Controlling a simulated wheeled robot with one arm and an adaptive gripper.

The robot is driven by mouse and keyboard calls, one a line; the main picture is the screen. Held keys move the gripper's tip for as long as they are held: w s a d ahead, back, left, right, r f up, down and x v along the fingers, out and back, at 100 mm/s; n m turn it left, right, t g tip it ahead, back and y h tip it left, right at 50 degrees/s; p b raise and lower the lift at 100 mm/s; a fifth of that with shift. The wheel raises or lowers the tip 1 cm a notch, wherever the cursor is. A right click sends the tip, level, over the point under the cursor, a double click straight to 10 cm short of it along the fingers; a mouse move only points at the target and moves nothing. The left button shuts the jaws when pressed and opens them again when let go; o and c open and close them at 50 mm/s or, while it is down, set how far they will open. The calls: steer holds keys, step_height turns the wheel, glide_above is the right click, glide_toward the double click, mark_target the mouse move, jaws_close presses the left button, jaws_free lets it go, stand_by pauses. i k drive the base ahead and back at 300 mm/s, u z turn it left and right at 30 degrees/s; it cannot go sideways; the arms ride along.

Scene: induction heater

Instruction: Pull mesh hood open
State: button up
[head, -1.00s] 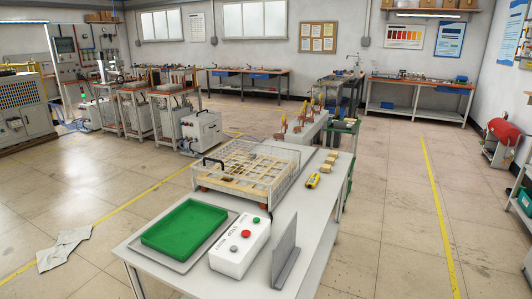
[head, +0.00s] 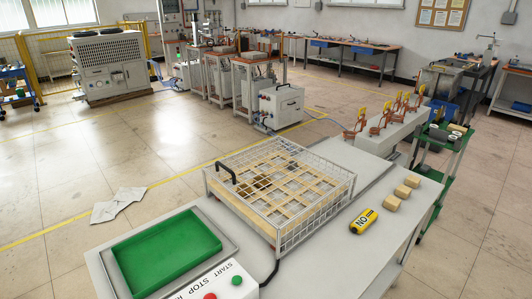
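The mesh hood (head: 318,200) is a light wire cage on the white table, at the middle of the head view. It is down over a wooden slatted frame (head: 270,180) with some dark pieces inside, partly hidden by the wires. My gripper does not show in the head view.
A green tray (head: 168,250) and a white START/STOP button box (head: 222,284) stand at the table's near left. A yellow tool (head: 363,221) and wooden blocks (head: 402,191) lie right of the hood. Copper coils (head: 380,122) stand behind. Floor on the left is mostly clear, with papers (head: 118,204).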

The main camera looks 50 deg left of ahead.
mark_target(217, 164)
steer(key=i, duration=1.75)
steer(key=u, duration=2.95)
